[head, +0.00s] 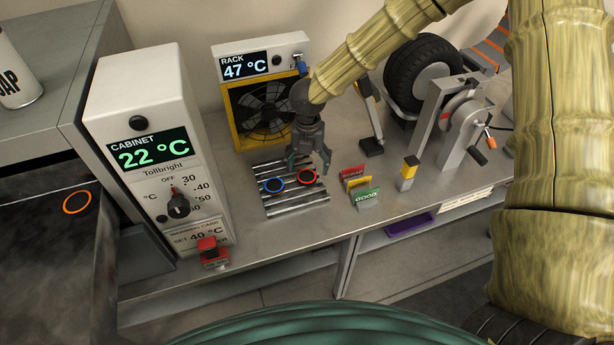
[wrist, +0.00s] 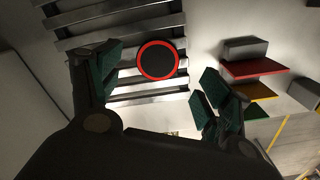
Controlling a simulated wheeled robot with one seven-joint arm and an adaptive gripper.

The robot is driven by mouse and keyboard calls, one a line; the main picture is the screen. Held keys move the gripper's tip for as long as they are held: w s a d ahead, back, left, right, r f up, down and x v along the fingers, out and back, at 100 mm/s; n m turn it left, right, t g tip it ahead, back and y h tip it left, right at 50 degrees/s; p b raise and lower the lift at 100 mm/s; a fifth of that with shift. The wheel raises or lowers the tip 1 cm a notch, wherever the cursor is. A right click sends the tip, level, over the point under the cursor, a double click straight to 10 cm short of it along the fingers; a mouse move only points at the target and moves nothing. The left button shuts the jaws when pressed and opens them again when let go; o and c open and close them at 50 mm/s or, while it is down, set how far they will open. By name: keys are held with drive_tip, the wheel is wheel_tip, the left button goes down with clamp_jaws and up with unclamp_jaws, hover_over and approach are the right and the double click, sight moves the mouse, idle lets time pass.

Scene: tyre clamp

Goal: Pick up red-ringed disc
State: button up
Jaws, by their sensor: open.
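The red-ringed disc (head: 307,177) is dark with a red rim and lies flat on the slatted metal rack (head: 298,209). In the wrist view the red-ringed disc (wrist: 157,61) shows whole, beyond the fingertips and roughly between them. My gripper (head: 308,162) points down above the rack, close to the red-ringed disc in the head view. In the wrist view my gripper (wrist: 158,92) has its two green-padded fingers spread wide, with nothing between them. The exact height of the fingertips over the disc is hard to tell.
Coloured cards (head: 366,197) stand to the right, with a yellow-topped post (head: 408,172) beyond. A fan unit (head: 262,109) stands behind, and the cabinet (head: 158,150) stands left.

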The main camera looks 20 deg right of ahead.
sight(307, 176)
drive_tip(key=shift+a+f+p, duration=0.15)
drive_tip(key=shift+f+p, duration=0.5)
drive_tip(key=shift+f, duration=1.5)
drive_tip(key=c, duration=1.1)
